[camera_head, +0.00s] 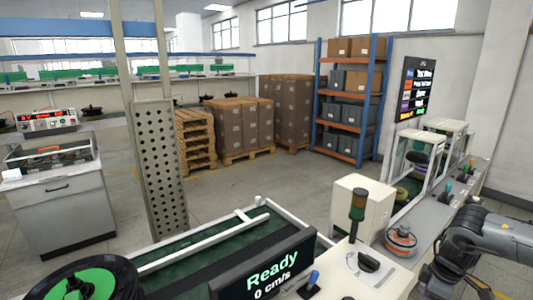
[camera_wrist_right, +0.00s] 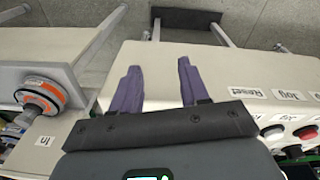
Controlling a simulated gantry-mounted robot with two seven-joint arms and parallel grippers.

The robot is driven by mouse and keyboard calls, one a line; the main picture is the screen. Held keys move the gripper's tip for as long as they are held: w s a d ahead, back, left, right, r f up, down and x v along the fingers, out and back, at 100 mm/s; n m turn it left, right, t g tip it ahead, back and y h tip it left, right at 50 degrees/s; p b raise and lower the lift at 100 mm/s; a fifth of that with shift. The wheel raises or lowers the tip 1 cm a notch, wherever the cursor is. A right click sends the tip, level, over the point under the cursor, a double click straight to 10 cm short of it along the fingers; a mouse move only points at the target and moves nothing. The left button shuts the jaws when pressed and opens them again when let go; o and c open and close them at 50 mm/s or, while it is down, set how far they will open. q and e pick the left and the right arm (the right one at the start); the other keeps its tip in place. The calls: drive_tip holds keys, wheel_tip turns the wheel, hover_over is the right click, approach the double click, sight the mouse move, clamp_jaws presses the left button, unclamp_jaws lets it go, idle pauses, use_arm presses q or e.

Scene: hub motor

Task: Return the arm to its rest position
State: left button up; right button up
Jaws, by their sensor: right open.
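My right arm (camera_head: 490,250) comes into the head view at the lower right, beside the testing bench. In the right wrist view my right gripper (camera_wrist_right: 158,78) has its two dark purple fingers spread apart, with nothing between them. The fingers are over a pale machine surface with labelled buttons. My left arm and left gripper are not in view.
An orange and grey round part (camera_head: 400,240) sits on the bench, also in the wrist view (camera_wrist_right: 42,95). Red and white buttons (camera_wrist_right: 272,133) lie right of the gripper. A signal lamp (camera_head: 357,212), "Ready" display (camera_head: 272,272) and conveyor (camera_head: 200,250) stand left.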

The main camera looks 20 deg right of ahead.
drive_tip(key=s+a+f+n+t+p, duration=0.15)
drive_tip(key=a+f, duration=0.25)
drive_tip(key=f, duration=0.5)
drive_tip(key=s+a+f+n+t, duration=0.1)
drive_tip(key=s+a+f+t, duration=0.2)
drive_tip(key=f, duration=0.6)
drive_tip(key=s+a+f+m+t, duration=0.1)
drive_tip(key=s+a+f+m, duration=0.15)
drive_tip(key=a, duration=1.15)
drive_tip(key=s+a+r+m+g+p, duration=0.1)
drive_tip(key=s+a+r+m, duration=0.2)
drive_tip(key=a, duration=0.4)
drive_tip(key=s+a+r+m+g+p, duration=0.1)
drive_tip(key=s+a+r+g, duration=0.1)
drive_tip(key=s+a+r, duration=0.35)
wheel_tip(320, 180, up, 36)
drive_tip(key=a+p, duration=0.2)
drive_tip(key=p, duration=3.5)
wheel_tip(320, 180, down, 67)
drive_tip(key=b, duration=6.6)
drive_tip(key=shift+s+a+b, duration=0.15)
drive_tip(key=shift+s+b, duration=0.15)
drive_tip(key=shift+r, duration=0.1)
